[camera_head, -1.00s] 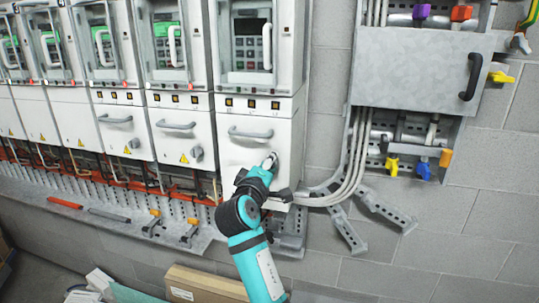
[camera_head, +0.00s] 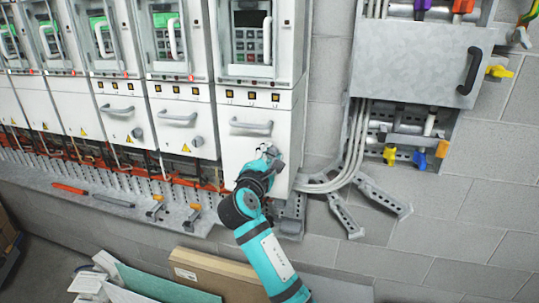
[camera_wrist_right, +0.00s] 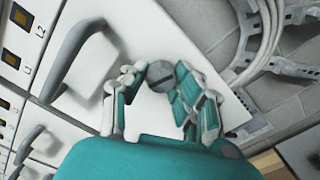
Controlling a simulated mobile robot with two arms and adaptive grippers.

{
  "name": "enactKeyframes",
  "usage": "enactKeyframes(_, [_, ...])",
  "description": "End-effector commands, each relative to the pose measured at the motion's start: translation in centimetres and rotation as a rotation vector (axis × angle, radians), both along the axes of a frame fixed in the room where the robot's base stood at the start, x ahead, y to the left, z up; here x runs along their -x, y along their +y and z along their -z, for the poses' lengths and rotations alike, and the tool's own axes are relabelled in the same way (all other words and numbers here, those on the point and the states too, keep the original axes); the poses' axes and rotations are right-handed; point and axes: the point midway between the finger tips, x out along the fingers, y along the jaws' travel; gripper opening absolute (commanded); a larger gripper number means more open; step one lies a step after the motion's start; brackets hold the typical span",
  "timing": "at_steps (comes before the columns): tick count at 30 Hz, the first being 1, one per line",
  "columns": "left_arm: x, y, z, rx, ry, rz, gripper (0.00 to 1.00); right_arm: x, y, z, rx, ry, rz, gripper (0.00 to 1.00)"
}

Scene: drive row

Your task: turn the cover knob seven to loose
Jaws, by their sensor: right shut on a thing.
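The cover knob (camera_wrist_right: 160,75) is a small round grey knob with a slanted slot, on the white lower cover (camera_head: 236,152) of the rightmost cabinet. In the head view it is mostly hidden by my right gripper (camera_head: 270,152). In the right wrist view my right gripper (camera_wrist_right: 157,86) has its teal and grey fingers on both sides of the knob, shut on it. The grey bar handle (camera_head: 251,126) of this cover is above and left of the gripper. My left gripper is not in view.
Similar covers with knobs (camera_head: 197,141) continue to the left. Grey conduits (camera_head: 343,165) and brackets run close on the right, below a grey box (camera_head: 423,60). A perforated ledge (camera_head: 120,205) holds loose tools. Cardboard and panels (camera_head: 215,275) lie below.

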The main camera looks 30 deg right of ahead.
Motion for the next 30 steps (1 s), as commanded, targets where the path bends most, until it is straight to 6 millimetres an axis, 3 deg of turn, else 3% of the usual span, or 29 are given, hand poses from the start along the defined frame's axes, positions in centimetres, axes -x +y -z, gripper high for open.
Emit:
enactKeyframes(23, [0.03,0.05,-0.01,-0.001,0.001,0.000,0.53,0.01,-0.02,-0.16,0.068,0.074,0.000,0.00])
enactKeyframes(24, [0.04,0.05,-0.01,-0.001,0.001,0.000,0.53,0.01,-0.02,-0.16,0.067,0.073,0.000,0.32])
enactKeyframes(28, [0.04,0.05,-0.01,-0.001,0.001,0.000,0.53,0.01,-0.02,-0.11,0.066,0.074,0.000,0.49])
enactKeyframes(30, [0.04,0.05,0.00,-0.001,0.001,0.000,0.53,0.01,-0.02,-0.08,0.066,0.075,0.000,0.51])
